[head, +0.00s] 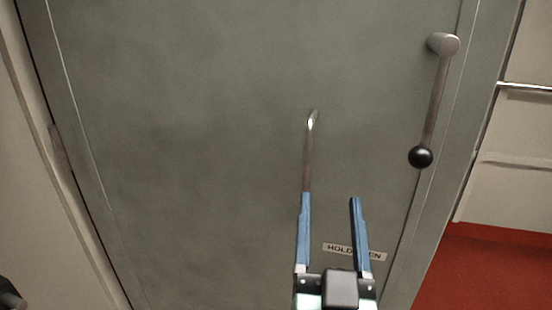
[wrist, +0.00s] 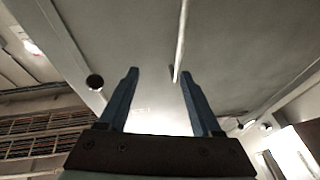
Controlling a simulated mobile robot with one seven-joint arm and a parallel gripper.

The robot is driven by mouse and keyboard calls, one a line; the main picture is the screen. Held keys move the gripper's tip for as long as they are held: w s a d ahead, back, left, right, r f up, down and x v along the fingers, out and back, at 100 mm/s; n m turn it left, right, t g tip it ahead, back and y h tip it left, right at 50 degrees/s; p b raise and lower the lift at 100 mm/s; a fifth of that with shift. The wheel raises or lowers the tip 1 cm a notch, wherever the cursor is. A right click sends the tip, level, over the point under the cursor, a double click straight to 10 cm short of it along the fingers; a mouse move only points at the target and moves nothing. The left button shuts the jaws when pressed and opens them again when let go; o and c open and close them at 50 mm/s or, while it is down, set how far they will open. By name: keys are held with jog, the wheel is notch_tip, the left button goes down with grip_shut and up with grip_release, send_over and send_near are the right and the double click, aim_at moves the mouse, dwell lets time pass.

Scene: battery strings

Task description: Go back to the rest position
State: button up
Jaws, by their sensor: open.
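My gripper (head: 330,196) is open, with its two blue fingers apart in front of a grey metal door (head: 190,130). Nothing shows between the fingers. A thin bent metal rod (head: 308,150) on the door runs down to the tip of the left finger in the head view; its lower part is hidden there. I cannot tell whether they touch. In the wrist view the open gripper (wrist: 158,73) points up at the grey panel, and the rod (wrist: 180,45) shows near the right fingertip.
A lever with a black ball knob (head: 421,157) is at the door's right side. A label (head: 340,250) reading "HOLD...EN" is partly covered by a finger. A red surface (head: 480,270) lies lower right. In the wrist view, slatted shelving (wrist: 45,130) stands at left.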

jog(key=s+a+r+n+t+y, duration=0.1)
jog(key=s+a+r+t, duration=0.15)
jog(key=r, duration=0.65)
jog(key=s+a+r+n+t, duration=0.1)
jog(key=s+a+r, duration=0.15)
jog(key=r, duration=0.65)
jog(key=s+a+r+t+y, duration=0.15)
jog(key=s+r, duration=0.25)
jog(key=r, duration=0.4)
notch_tip(320, 180, up, 22)
jog(key=p, duration=2.2)
jog(key=shift+w+a+t, duration=0.3)
jog(key=shift+a, duration=0.05)
